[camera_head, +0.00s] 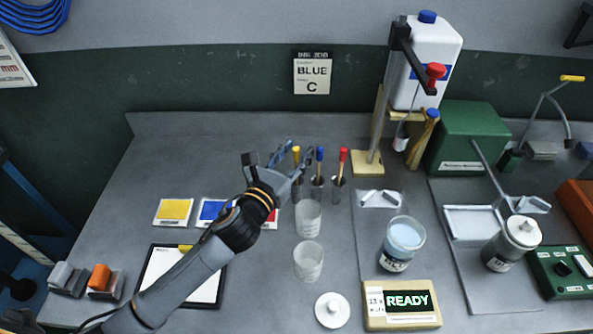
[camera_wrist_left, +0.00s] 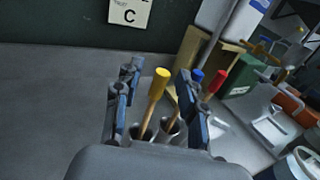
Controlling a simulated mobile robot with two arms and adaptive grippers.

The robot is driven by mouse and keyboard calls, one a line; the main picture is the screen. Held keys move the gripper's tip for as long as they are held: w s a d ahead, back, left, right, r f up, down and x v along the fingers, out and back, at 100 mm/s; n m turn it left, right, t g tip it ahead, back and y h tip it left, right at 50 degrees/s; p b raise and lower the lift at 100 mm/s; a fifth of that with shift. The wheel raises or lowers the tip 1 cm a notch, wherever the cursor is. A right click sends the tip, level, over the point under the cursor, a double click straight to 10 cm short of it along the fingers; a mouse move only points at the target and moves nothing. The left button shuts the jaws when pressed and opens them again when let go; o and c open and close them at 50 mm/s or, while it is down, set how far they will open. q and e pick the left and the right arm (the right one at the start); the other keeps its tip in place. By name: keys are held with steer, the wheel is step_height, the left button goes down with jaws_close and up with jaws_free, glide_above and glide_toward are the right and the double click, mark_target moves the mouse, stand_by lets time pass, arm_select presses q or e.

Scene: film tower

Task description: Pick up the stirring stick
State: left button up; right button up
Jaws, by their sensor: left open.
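Three stirring sticks stand upright in small grey holders: one with a yellow top (camera_head: 296,151), one with a blue top (camera_head: 319,155) and one with a red top (camera_head: 342,156). My left gripper (camera_head: 292,160) is open at the yellow-topped stick. In the left wrist view the yellow-topped stick (camera_wrist_left: 157,92) stands between the two open fingers. The blue-topped stick (camera_wrist_left: 196,76) is partly behind the right finger, and the red-topped stick (camera_wrist_left: 217,82) stands further right. Whether a finger touches a stick cannot be told. My right gripper is not in view.
Two clear beakers (camera_head: 308,262) stand in front of the holders, with a white lid (camera_head: 332,310) nearer. A beaker of pale blue liquid (camera_head: 404,236) stands right, behind a READY scale (camera_head: 403,303). A wooden stand (camera_head: 367,162) rises close right of the sticks.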

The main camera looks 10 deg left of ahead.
arm_select(q)
steer(key=shift+w+d, duration=0.1)
steer(key=shift+w, duration=0.2)
steer(key=shift+s, duration=0.1)
steer(key=shift+c, duration=0.4)
jaws_close()
